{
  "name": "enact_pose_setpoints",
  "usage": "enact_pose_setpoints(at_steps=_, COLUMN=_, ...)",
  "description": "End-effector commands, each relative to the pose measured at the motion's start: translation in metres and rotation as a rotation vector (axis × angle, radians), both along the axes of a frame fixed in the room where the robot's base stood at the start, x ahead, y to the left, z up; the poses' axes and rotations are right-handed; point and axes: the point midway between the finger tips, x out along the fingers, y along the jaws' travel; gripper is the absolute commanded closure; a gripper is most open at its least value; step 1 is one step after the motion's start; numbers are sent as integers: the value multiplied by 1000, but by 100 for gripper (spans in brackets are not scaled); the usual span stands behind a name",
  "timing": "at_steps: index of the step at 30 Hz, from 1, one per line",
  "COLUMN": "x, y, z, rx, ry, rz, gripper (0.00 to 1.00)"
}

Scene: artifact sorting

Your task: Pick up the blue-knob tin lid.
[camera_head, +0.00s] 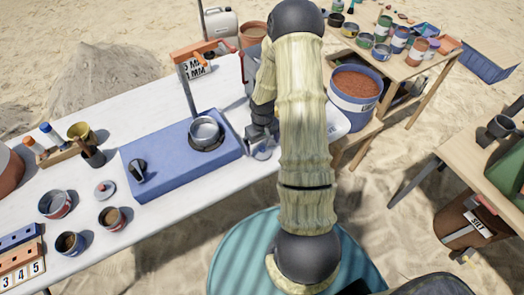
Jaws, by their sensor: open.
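My gripper (261,143) hangs at the end of my arm over the white table, just right of the blue box-shaped stand. Its fingers are small and dark here, pointing down, and it is open. A small pale round object (262,154) shows right under the fingertips, mostly hidden by them; I cannot tell if it is the blue-knob tin lid or if the fingers touch it. A round grey lid with a reddish knob (104,188) lies on the table at the left, well apart from my gripper. No blue knob is clearly visible.
Several small tins stand at the table's left. A tub of reddish grain (355,95) stands right of my arm.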

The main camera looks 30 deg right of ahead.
Motion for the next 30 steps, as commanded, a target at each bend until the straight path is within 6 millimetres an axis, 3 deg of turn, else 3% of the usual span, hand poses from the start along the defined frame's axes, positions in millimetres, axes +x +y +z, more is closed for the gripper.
enact_pose_setpoints(at_steps=7, x=2, y=1, z=-28, rx=0, ry=1, rz=2, gripper=5)
enact_pose_setpoints(at_steps=23, x=2, y=1, z=-29, rx=-1, ry=0, rz=1, gripper=5)
enact_pose_setpoints(at_steps=30, x=2, y=1, z=-29, rx=-1, ry=0, rz=1, gripper=49)
